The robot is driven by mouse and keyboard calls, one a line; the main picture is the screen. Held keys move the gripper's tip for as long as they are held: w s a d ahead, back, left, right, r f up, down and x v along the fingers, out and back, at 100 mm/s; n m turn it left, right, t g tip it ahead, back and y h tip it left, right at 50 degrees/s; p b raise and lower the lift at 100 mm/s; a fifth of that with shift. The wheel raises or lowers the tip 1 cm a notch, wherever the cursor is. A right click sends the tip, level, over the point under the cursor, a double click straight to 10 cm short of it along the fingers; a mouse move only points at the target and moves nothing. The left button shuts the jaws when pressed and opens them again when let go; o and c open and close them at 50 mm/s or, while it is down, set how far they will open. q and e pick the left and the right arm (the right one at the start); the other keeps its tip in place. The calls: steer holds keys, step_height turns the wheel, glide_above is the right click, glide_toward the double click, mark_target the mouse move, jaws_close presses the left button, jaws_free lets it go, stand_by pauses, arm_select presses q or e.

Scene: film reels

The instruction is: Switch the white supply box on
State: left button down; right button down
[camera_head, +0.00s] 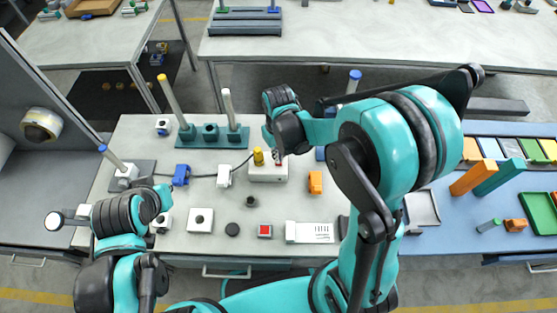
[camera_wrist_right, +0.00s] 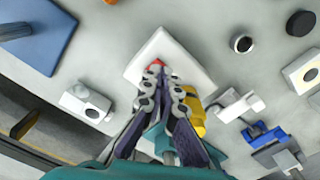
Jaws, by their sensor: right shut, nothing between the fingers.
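The white supply box (camera_head: 268,174) stands on the light table in the middle of the head view, with a yellow cylinder (camera_head: 258,156) at it and a dark cable running left. Its white top (camera_wrist_right: 188,66) also shows in the right wrist view, with a small red part (camera_wrist_right: 157,66) at the fingertips. My right gripper (camera_wrist_right: 156,76) is shut and empty, its tips at the red part; whether they touch it, I cannot tell. The red part's position is mostly hidden by the fingers. My left gripper (camera_head: 160,194) is over the table's left side, its fingers not clear.
A white plug-like block (camera_head: 224,176) and a blue block (camera_head: 181,175) lie left of the box. An orange block (camera_head: 315,182) stands close on its right. A green stand with posts (camera_head: 212,135) is behind. A red-topped button (camera_head: 265,231) is in front.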

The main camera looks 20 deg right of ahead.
steer(key=shift+f+b, duration=1)
steer(key=shift+f, duration=0.1)
stand_by(0.7)
steer(key=shift+r, duration=0.1)
step_height(320, 180, up, 7)
steer(key=p, duration=0.5)
stand_by(0.4)
